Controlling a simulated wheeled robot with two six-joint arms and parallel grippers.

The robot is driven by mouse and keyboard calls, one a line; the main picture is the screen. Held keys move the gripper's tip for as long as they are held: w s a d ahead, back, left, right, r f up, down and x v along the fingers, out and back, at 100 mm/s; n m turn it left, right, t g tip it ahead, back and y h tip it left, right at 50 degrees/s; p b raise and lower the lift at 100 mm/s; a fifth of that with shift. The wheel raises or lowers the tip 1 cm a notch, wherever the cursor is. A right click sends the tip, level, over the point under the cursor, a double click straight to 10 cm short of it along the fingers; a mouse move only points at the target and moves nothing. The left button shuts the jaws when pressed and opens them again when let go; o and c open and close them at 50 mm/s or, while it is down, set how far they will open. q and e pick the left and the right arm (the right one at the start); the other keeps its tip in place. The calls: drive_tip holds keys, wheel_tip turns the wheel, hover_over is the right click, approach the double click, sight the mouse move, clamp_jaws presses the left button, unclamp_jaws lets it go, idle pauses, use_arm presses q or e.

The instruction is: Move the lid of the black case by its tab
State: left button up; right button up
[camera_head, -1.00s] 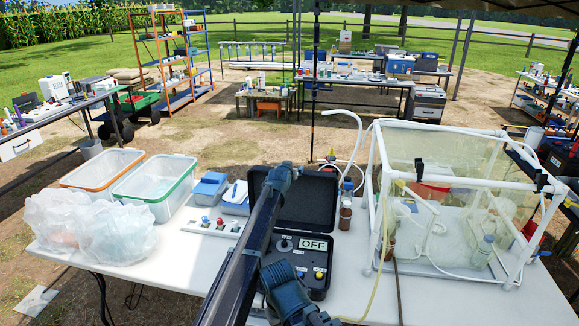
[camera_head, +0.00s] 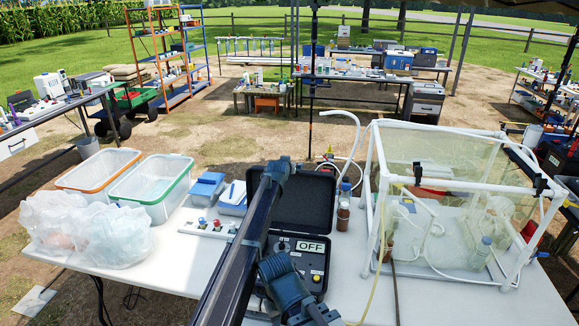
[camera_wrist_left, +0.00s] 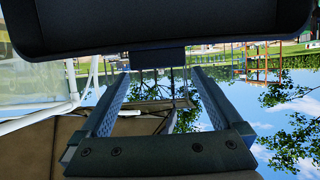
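The black case (camera_head: 318,277) stands on the white table with a panel reading "OFF". Its lid (camera_head: 310,205) is open and stands up at the back of the case. My left arm crosses in front of the lid and case in the head view, and I cannot make out its fingertips there. In the left wrist view, which is upside down, the dark lid (camera_wrist_left: 250,28) fills the top. Its tab (camera_wrist_left: 157,57) sticks out between and just ahead of the fingertips of my left gripper (camera_wrist_left: 155,80). The fingers are apart, with clear gaps beside the tab. My right gripper is not in view.
A white-framed clear enclosure (camera_head: 440,270) stands close on the right. A brown bottle (camera_head: 343,216) is beside the case. A valve strip (camera_head: 207,226), blue boxes (camera_head: 208,188), clear bins (camera_head: 150,190) and plastic bags (camera_head: 112,235) are on the left.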

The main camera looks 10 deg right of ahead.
use_arm(q)
drive_tip(key=shift+d+f, duration=0.1)
drive_tip(key=shift+f, duration=0.05)
drive_tip(key=p+v, duration=0.6)
drive_tip(key=v, duration=0.8)
drive_tip(key=shift+w, duration=0.1)
drive_tip(key=s+a+f+n+g+y, duration=0.1)
drive_tip(key=s+a+f+g+y, duration=0.15)
drive_tip(key=s+a+f, duration=0.45)
drive_tip(key=s+a+f+n+g+y, duration=0.1)
drive_tip(key=s+a+f+g, duration=0.15)
drive_tip(key=s+a, duration=0.9)
drive_tip(key=s+a+f+n+g, duration=0.1)
drive_tip(key=s+a+f+g, duration=0.2)
drive_tip(key=s, duration=0.7)
drive_tip(key=s+a+n+g, duration=0.1)
drive_tip(key=s+a+g, duration=0.2)
drive_tip(key=s+a, duration=0.55)
drive_tip(key=s+d+f+m+y+b, duration=0.1)
drive_tip(key=s+d+f+m+b, duration=0.1)
drive_tip(key=s+d+f+b, duration=0.2)
drive_tip(key=s+d+f+m+g+b, duration=0.1)
drive_tip(key=s+d+f+b, duration=0.3)
drive_tip(key=d, duration=0.5)
drive_tip(key=shift+s+d+f+m+g+y+b, duration=0.3)
drive_tip(key=shift+s+d+m+y, duration=0.1)
drive_tip(key=shift+m, duration=0.2)
